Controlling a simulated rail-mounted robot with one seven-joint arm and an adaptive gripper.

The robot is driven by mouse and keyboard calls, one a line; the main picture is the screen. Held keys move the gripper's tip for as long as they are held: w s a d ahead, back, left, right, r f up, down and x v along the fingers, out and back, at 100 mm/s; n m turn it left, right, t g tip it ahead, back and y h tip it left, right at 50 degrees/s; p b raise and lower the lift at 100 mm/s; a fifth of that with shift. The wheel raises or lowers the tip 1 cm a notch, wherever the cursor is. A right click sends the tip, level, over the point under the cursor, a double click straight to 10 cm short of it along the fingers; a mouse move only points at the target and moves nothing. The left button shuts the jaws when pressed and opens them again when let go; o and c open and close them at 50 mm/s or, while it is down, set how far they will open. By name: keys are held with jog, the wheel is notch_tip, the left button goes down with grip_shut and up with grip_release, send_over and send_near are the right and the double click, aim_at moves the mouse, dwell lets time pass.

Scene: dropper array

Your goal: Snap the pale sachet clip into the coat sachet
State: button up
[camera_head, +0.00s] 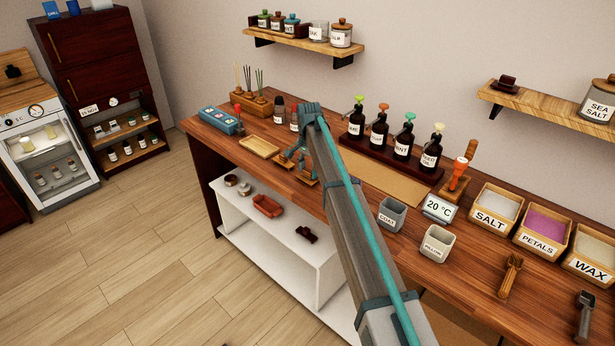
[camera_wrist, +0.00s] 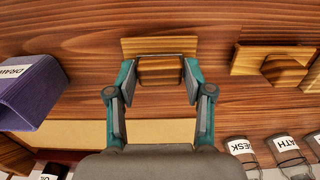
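My gripper (camera_head: 298,165) is low over the worktop, pointing down. In the wrist view its two fingers (camera_wrist: 160,70) stand on either side of a small wooden block (camera_wrist: 162,72) by a wooden stand (camera_wrist: 160,45); this may be the pale clip. I cannot tell whether the fingertips touch it. The coat sachet, a grey open-topped holder labelled COAT (camera_head: 391,217), stands upright to the right of my arm. A paler holder, its label seemingly PILLOW (camera_head: 438,244), stands in front and right of it. A purple holder (camera_wrist: 32,92) shows in the wrist view.
A second wooden stand (camera_wrist: 275,60) with a darker piece is beside the gripper. Pump bottles (camera_head: 403,138) stand in a dark rack behind. A temperature display (camera_head: 439,209) and labelled bins (camera_head: 494,208) are to the right. A shallow wooden tray (camera_head: 258,146) lies left.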

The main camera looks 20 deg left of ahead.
aim_at(308, 170)
jog(key=c, duration=0.6)
jog(key=shift+o, duration=0.2)
jog(key=shift+r+p, duration=1.1)
jog(key=shift+r, duration=1.4)
